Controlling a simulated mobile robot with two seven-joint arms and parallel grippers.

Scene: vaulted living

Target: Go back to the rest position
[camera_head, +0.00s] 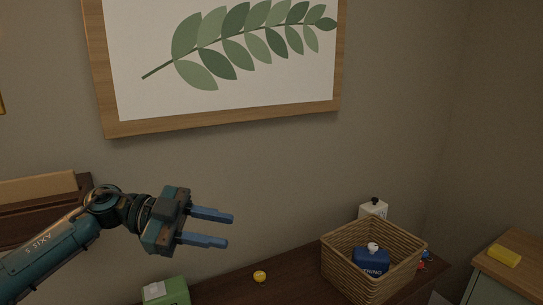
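My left gripper (231,230) comes in from the left on a teal arm, in front of the wall. Its two blue fingers point right and stand apart with nothing between them. It is above the dark wooden surface and left of the wicker basket (345,271). My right gripper is not in view.
The basket stands on a dark wooden top (300,272) and holds a blue bottle (371,262). A white bottle (373,209) stands behind it. A small yellow object (260,276) and a green box (173,292) are left of it. A cabinet (512,268) at right bears a yellow block (504,256).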

